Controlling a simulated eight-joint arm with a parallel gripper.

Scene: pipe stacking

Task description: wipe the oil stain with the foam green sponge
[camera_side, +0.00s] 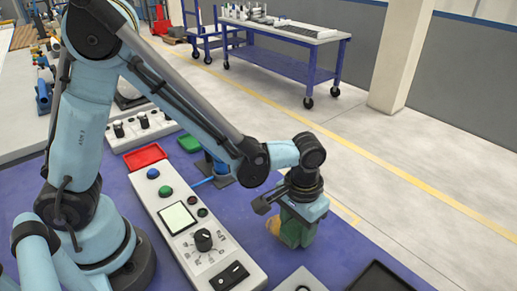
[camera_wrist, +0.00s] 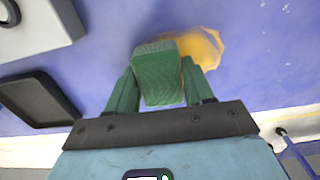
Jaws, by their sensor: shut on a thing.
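The green sponge (camera_wrist: 158,78) is a block held between the two green fingers of my gripper (camera_side: 297,232) in the wrist view. In the side view the sponge and the fingers are hard to tell apart. The oil stain (camera_wrist: 205,45) is an orange-brown patch on the blue tabletop, partly hidden behind the sponge and the right finger. The stain also shows in the side view (camera_side: 272,226), just left of my gripper. The sponge is low over the table beside or over the stain's edge; I cannot tell whether it touches.
A control panel (camera_side: 188,222) with buttons and a dial stands left of my gripper. A red tray (camera_side: 145,157) and another green block (camera_side: 189,143) lie farther back. A black tray (camera_side: 382,278) and a grey box (camera_side: 300,283) are in front.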

